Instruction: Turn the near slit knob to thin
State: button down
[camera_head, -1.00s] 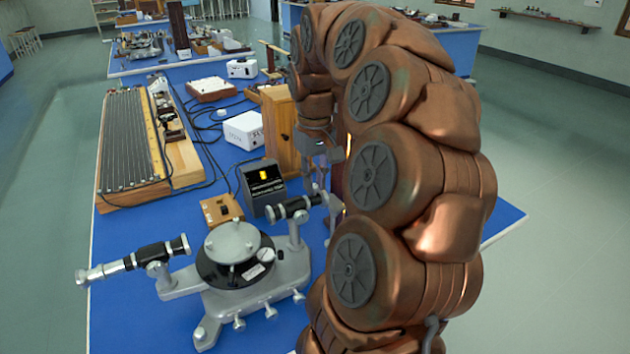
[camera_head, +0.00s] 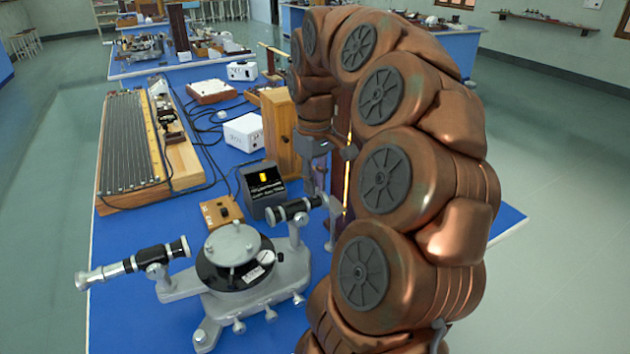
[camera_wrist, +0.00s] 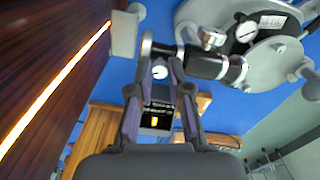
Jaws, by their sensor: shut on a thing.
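The spectrometer (camera_head: 250,285) stands on the blue bench, with its collimator (camera_head: 293,210) pointing right and its telescope (camera_head: 135,262) pointing left. In the wrist view the dark collimator tube (camera_wrist: 205,62) runs to the slit end beside my fingertips. A small pale round knob (camera_wrist: 160,72) shows between the fingertips of my gripper (camera_wrist: 160,68). My gripper is shut on this knob at the slit end. In the head view my gripper (camera_head: 322,185) hangs by the collimator's right end, and my arm hides part of it. The knob's thin or wide setting cannot be read.
A dark wooden lamp housing with a glowing slit (camera_wrist: 50,100) stands close beside my gripper. A black box with a yellow display (camera_head: 262,190) and a small wooden box (camera_head: 221,212) stand behind the spectrometer. A wooden cabinet (camera_head: 281,135) stands farther back.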

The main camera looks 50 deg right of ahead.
aim_at(317, 188)
jog(key=c, duration=1.1)
grip_release()
notch_tip(317, 188, up, 12)
dwell(0.6)
dwell(0.5)
